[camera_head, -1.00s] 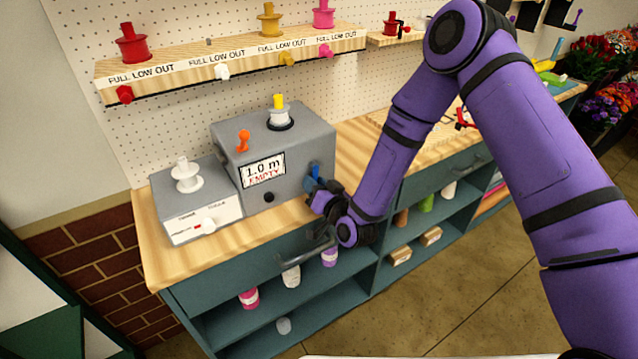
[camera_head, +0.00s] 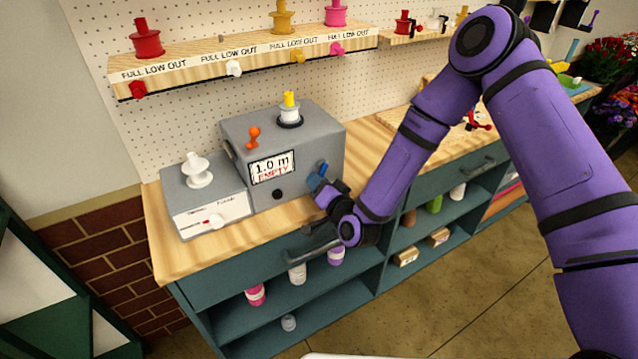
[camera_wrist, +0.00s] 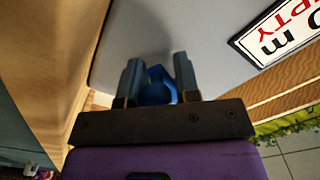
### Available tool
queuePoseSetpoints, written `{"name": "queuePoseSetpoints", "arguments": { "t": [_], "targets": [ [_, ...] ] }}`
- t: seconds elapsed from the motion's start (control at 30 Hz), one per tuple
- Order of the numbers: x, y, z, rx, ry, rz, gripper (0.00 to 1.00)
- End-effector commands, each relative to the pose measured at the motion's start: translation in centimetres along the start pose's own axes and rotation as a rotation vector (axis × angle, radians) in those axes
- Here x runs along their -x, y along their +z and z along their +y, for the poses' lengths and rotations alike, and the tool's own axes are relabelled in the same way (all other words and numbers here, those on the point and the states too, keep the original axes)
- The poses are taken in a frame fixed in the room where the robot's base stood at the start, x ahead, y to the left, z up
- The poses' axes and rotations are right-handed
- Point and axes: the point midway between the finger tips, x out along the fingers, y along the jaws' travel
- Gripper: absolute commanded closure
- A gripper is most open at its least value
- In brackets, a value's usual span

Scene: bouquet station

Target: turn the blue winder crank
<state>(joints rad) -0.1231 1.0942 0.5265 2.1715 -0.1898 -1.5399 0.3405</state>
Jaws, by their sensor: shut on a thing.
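The blue winder crank (camera_head: 318,176) is on the right part of the front of the grey winder box (camera_head: 235,140). The box's display (camera_head: 272,168) reads "1.0 m EMPTY". My gripper (camera_head: 322,184) is at the crank, shut on it. In the wrist view the blue crank (camera_wrist: 158,86) shows between the two fingers of my gripper (camera_wrist: 159,75), against the grey box face. The crank's far end is partly hidden by the fingers.
A smaller grey and white box (camera_head: 205,200) with a white spool (camera_head: 197,170) stands left of the winder. A shelf (camera_head: 240,62) with red, yellow and pink spools hangs above. A drawer handle (camera_head: 313,250) sticks out below the counter. The counter (camera_head: 170,255) is bare along its front edge.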

Motion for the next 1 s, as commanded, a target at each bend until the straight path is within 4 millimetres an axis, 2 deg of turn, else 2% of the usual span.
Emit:
{"name": "queuePoseSetpoints", "arguments": {
  "t": [0.1, 0.13, 0.2, 0.23, 0.5, 0.63, 1.0],
  "targets": [
    [0.0, -0.2, 0.4, 0.002, 0.008, 0.005, 0.94],
    [0.0, -0.2, 0.4, 0.002, 0.008, 0.005, 0.68],
    [0.0, -0.2, 0.4, 0.002, 0.008, 0.004, 0.52],
    [0.0, -0.2, 0.4, 0.002, 0.008, 0.004, 0.50],
    [0.1, -0.1, 0.2, 0.002, 0.004, 0.001, 0.50],
    [1.0, 0.0, 0.2, 0.002, 0.005, -0.002, 0.50],
    [7.6, 0.0, 0.3, 0.000, 0.006, -0.001, 0.50]
  ]
}}
